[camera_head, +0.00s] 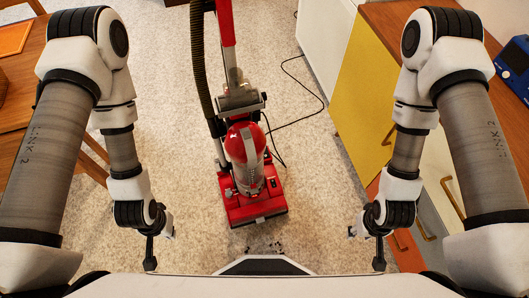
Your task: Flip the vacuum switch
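A red upright vacuum (246,160) stands on the floor in the middle of the camera_head view, with its floor head (254,207) toward me and its handle running up out of the picture. Small details show on the red head, but I cannot tell for sure which one is the switch. My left gripper (152,258) hangs to the left of the vacuum, apart from it. My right gripper (378,258) hangs to the right, also apart from it. Both are small and seen from above, so their finger opening cannot be made out.
A black cord (313,83) loops on the floor right of the vacuum. A cabinet with a yellow door (367,95) lines the right side, with a blue appliance (515,62) on top. Wooden furniture (22,90) stands at left. Dark crumbs (265,249) lie before the vacuum.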

